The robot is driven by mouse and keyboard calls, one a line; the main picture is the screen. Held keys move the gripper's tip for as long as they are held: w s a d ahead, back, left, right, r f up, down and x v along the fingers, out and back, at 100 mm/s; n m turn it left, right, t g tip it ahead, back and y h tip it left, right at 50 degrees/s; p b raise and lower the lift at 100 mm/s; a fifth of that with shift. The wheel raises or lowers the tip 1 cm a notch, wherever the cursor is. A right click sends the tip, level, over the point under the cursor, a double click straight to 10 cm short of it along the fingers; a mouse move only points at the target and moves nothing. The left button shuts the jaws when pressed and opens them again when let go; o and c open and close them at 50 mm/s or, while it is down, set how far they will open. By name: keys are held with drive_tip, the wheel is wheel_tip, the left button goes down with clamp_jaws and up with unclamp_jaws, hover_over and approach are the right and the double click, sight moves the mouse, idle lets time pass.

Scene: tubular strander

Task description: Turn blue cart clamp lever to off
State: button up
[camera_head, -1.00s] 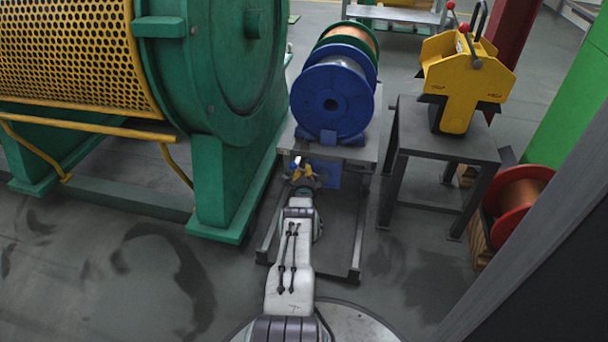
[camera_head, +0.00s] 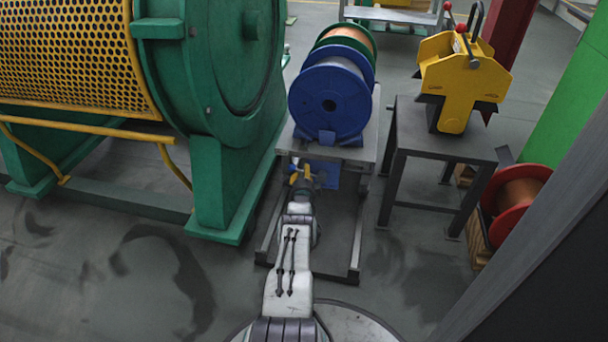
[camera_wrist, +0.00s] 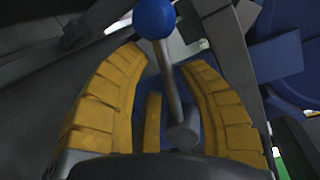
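The clamp lever is a grey rod (camera_wrist: 172,88) with a blue ball knob (camera_wrist: 154,17), seen in the wrist view. Its round pivot end (camera_wrist: 183,135) lies low between the fingers, and the knob stands beyond the fingertips. My gripper (camera_wrist: 160,62) has yellow ridged fingers spread apart on either side of the rod. The rod is closer to the right finger; whether it touches cannot be told. In the head view my gripper (camera_head: 302,172) is at the front edge of the cart (camera_head: 362,151) bearing the blue reel (camera_head: 330,105). The lever is too small to make out there.
A green machine (camera_head: 222,180) with a yellow mesh drum stands close on the left. A dark table (camera_head: 445,143) with a yellow device (camera_head: 462,85) stands to the right. Floor between cart and table is clear.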

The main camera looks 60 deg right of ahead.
drive_tip(key=shift+o, duration=0.7)
drive_tip(key=shift+r, duration=0.1)
drive_tip(key=shift+a, duration=0.1)
drive_tip(key=v, duration=1.1)
drive_tip(key=shift+s+a, duration=0.2)
drive_tip(key=shift+a, duration=0.1)
